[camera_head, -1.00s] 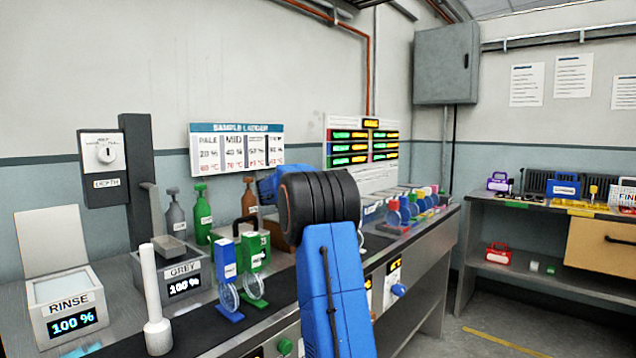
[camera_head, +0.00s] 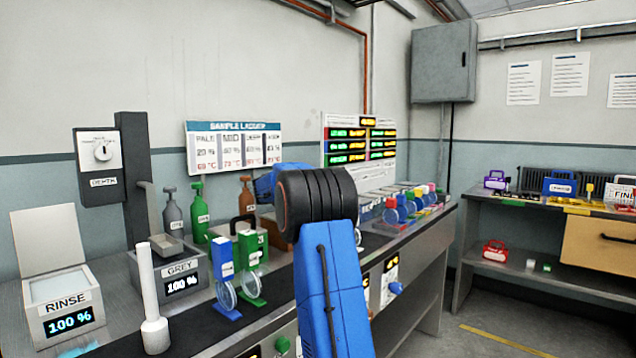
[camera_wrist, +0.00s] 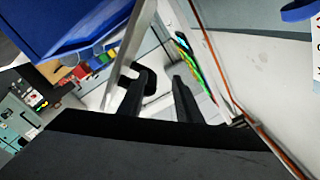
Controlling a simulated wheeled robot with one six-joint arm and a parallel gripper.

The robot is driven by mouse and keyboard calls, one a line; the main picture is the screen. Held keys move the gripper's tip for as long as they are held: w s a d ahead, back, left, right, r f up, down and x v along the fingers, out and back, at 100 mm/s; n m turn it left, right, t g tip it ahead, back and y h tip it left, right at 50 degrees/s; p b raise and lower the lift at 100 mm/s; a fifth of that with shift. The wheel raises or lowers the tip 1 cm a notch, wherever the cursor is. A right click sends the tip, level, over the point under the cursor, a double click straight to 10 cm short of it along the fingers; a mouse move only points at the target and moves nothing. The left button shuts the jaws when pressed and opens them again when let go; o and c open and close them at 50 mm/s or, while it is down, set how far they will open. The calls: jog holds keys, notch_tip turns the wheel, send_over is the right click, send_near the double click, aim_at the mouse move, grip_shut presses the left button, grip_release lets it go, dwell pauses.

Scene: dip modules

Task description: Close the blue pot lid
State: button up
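My gripper (camera_wrist: 160,92) shows in the wrist view as two dark fingers standing apart, with no object clearly held between them. A large blue surface (camera_wrist: 70,22) fills the upper left of the wrist view; I cannot tell for sure that it is the blue pot. A thin grey panel (camera_wrist: 128,50) slants beside it, close to the left finger; whether they touch is unclear. In the head view my own blue and black arm stands in front of the middle of the bench. My fingertips are hidden there, and no blue pot lid can be made out.
The rinse pot (camera_head: 58,296) has its lid (camera_head: 45,240) raised. The grey pot (camera_head: 190,268) stands to its right. A white pestle-like stand (camera_head: 153,325), a blue holder (camera_head: 224,262), a green holder (camera_head: 252,265) and bottles (camera_head: 199,215) crowd the bench left of my arm.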

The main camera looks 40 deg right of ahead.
jog(key=a, duration=0.5)
jog(key=s+a, duration=0.1)
jog(key=a, duration=1.1)
jog(key=shift+s, duration=0.15)
